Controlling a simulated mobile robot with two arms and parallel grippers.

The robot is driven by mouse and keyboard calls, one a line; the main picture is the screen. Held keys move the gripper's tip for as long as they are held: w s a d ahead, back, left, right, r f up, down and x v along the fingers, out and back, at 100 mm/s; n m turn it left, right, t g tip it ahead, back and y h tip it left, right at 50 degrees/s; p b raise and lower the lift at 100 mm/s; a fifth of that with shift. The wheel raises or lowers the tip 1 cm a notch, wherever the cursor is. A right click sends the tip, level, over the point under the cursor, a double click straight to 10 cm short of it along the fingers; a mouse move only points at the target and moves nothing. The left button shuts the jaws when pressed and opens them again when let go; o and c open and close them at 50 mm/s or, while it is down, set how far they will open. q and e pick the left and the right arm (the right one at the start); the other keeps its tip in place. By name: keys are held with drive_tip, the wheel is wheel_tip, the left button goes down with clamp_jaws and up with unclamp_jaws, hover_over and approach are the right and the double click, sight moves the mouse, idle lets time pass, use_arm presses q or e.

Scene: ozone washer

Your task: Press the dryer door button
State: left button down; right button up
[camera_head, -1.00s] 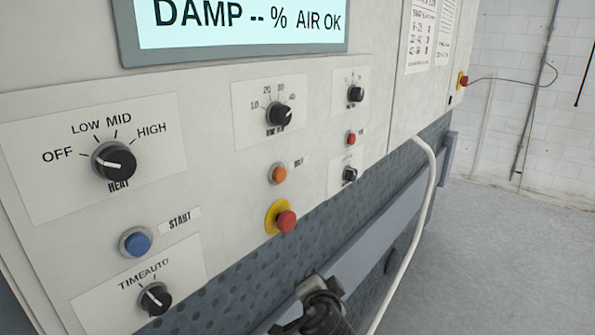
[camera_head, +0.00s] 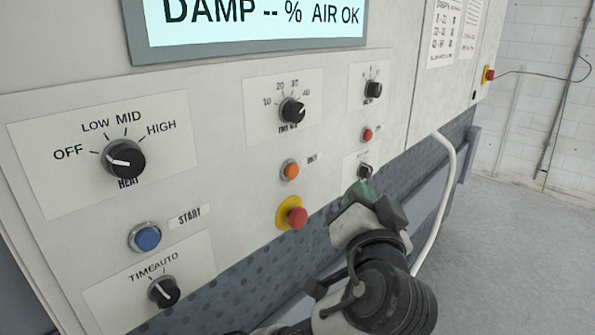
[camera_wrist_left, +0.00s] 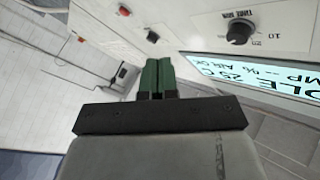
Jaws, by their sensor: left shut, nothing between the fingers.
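The dryer's control panel fills the head view. It has a blue button (camera_head: 145,237) labelled START, an orange button (camera_head: 290,170), a small red button (camera_head: 367,134) and a large red mushroom button on a yellow base (camera_head: 292,214). The labels by the orange and small red buttons are too blurred to read, so I cannot tell which is the door button. My left gripper (camera_head: 358,192) is shut and empty, its green fingertips just below the lower right knob (camera_head: 364,171). In the left wrist view the green fingers (camera_wrist_left: 157,76) are together, pointing along the panel. My right gripper is not in view.
A HEAT knob (camera_head: 123,159), a TIME/AUTO knob (camera_head: 163,291) and other knobs stick out of the panel. A display (camera_head: 255,22) sits above. A white pipe (camera_head: 446,190) runs down at the right. Open floor (camera_head: 520,260) lies beyond.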

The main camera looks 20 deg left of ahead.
use_arm(q)
drive_tip(key=w+a, duration=0.3)
drive_tip(key=a, duration=0.5)
drive_tip(key=shift+a, duration=0.15)
drive_tip(key=shift+a, duration=0.15)
idle(2.1)
drive_tip(key=shift+w+a, duration=0.15)
drive_tip(key=shift+a, duration=0.1)
drive_tip(key=shift+w+a, duration=0.15)
drive_tip(key=shift+a, duration=0.35)
idle(0.6)
drive_tip(key=shift+d, duration=0.15)
drive_tip(key=shift+s+d, duration=0.3)
drive_tip(key=shift+d, duration=0.45)
drive_tip(key=shift+s+d, duration=0.3)
drive_tip(key=shift+d, duration=0.45)
drive_tip(key=shift+s+d, duration=0.25)
drive_tip(key=shift+d, duration=0.55)
drive_tip(key=shift+s+d, duration=0.3)
drive_tip(key=shift+d, duration=0.45)
